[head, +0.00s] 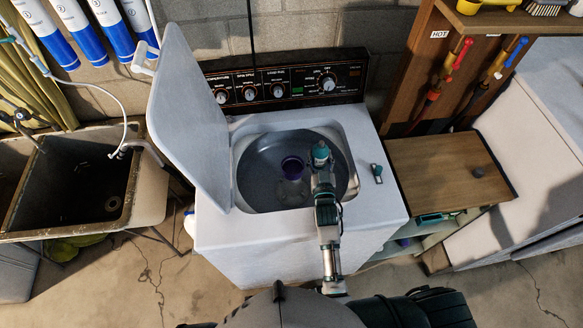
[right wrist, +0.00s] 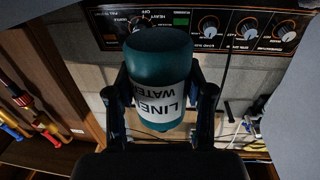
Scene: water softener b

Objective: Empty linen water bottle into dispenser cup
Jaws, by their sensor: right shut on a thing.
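The linen water bottle (head: 320,153) is teal with a white label. My right gripper (head: 321,165) is shut on it, above the right part of the open washer tub. In the right wrist view the bottle (right wrist: 160,55) sits between both fingers, and its label shows part of the words "LINEN WATER". Its mouth and exact tilt cannot be made out. The dispenser cup (head: 292,166) is purple and sits atop the post in the middle of the tub, just left of the bottle. My left gripper is not in view.
The washer lid (head: 186,110) stands open on the left of the tub (head: 262,160). A small teal-and-grey item (head: 376,172) lies on the washer top at right. The control panel (head: 285,85) rises behind. A wooden cabinet (head: 448,170) is at right, a sink (head: 75,180) at left.

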